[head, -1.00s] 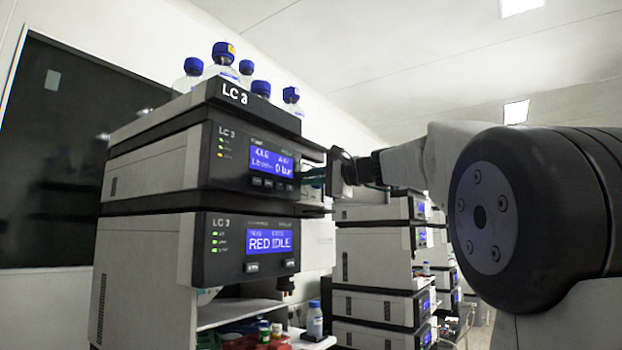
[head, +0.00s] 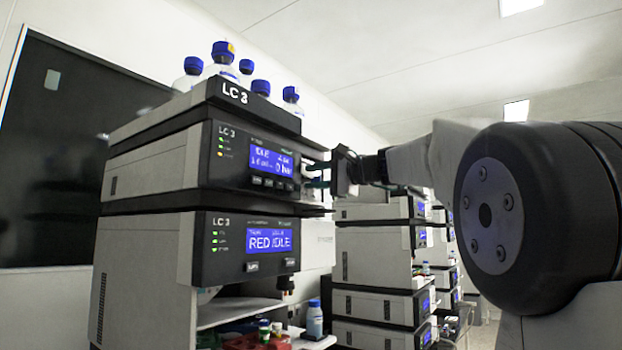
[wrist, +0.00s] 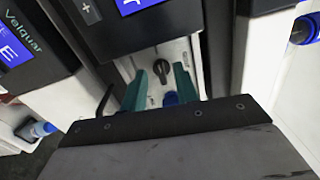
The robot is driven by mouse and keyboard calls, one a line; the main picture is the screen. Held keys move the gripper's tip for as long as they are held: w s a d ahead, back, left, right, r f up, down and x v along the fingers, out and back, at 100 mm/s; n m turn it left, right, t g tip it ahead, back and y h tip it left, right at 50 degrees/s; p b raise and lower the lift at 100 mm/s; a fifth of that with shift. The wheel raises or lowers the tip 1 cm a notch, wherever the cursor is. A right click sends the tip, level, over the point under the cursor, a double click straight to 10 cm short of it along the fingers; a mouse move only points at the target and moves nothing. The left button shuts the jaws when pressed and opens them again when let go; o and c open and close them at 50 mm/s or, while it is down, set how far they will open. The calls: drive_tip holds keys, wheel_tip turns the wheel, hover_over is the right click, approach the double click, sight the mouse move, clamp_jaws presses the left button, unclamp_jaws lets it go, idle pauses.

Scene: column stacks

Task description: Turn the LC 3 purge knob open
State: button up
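The LC 3 stack (head: 236,92) stands at left in the head view, with two LC 3 display modules. In the wrist view a small black knob (wrist: 161,67) sits on a pale panel. Its pointer looks tilted off the vertical. My gripper (wrist: 160,76) is open, its two teal fingers on either side of the knob in the picture. I see no contact, and the remaining depth is unclear. In the head view my gripper (head: 318,176) is at the right edge of the upper LC 3 module (head: 205,150); the knob is hidden there.
Blue-capped bottles (head: 222,62) stand on top of the stack. Other instrument stacks (head: 375,260) are behind and to the right. A shelf below holds a bottle (head: 314,322) and small containers. In the wrist view a blue round part (wrist: 171,98) shows between the fingers.

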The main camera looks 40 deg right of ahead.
drive_tip(key=v, duration=0.6)
drive_tip(key=shift+s, duration=0.2)
drive_tip(key=s+a+f+n+g+h, duration=0.1)
drive_tip(key=s+a+f+n+g, duration=0.2)
drive_tip(key=f, duration=0.9)
drive_tip(key=s+a+f+n+g+h, duration=0.1)
drive_tip(key=a+f+g, duration=0.3)
drive_tip(key=f, duration=0.8)
drive_tip(key=s+a+f+n+g+h, duration=0.2)
drive_tip(key=s+a+f+n+g, duration=0.2)
drive_tip(key=s+a+f, duration=0.3)
drive_tip(key=s+a+f+n+g+h, duration=0.2)
drive_tip(key=s+a+f+n+g, duration=0.2)
drive_tip(key=s+f, duration=1.2)
drive_tip(key=a+f+n, duration=0.1)
drive_tip(key=a+n, duration=0.2)
drive_tip(key=shift+g, duration=0.3)
drive_tip(key=shift+s+f, duration=0.1)
